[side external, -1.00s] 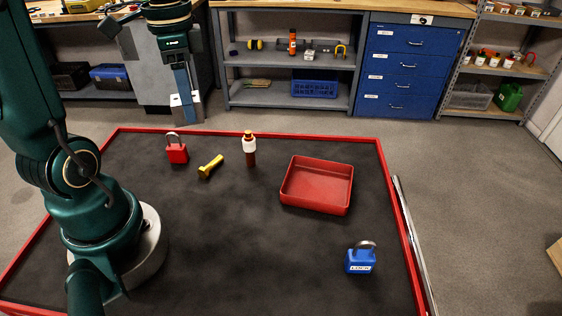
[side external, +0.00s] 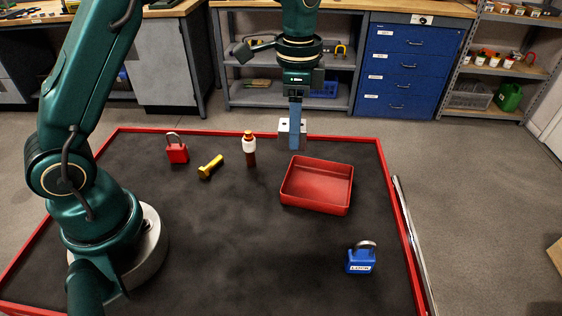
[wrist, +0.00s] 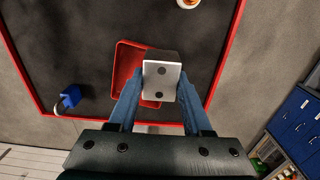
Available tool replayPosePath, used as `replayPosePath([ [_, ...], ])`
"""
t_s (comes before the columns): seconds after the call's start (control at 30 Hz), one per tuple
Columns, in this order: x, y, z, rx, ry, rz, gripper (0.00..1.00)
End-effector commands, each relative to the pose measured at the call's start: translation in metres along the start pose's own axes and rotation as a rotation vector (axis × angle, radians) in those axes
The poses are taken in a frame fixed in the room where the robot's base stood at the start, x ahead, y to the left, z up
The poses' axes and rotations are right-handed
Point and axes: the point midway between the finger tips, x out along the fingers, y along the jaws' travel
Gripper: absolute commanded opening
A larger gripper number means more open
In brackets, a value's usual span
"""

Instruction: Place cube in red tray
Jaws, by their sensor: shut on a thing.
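My gripper (side external: 294,138) is shut on a pale metallic cube (side external: 284,127) with dark round spots on its face. It holds the cube in the air, above the level of the mat. The cube also shows between the blue fingers in the wrist view (wrist: 162,73). The red tray (side external: 318,184) lies on the dark mat and looks empty in the side view. In that view the cube appears above and left of the tray's back edge. In the wrist view the cube hides part of the tray (wrist: 124,66).
A blue padlock (side external: 360,261) stands in front and right of the tray. A white-and-brown bottle (side external: 249,146), a yellow bolt (side external: 211,166) and a red padlock (side external: 177,152) stand or lie left of it. A red border (side external: 395,200) edges the mat. The front middle is clear.

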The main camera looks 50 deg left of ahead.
Motion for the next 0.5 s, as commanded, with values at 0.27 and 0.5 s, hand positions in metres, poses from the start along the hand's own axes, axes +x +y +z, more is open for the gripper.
replayPosePath([
  [0.27,0.032,0.028,-0.045,0.002,0.001,-0.001,0.0],
  [0.5,0.046,0.033,-0.053,-0.002,-0.001,0.0,0.0],
])
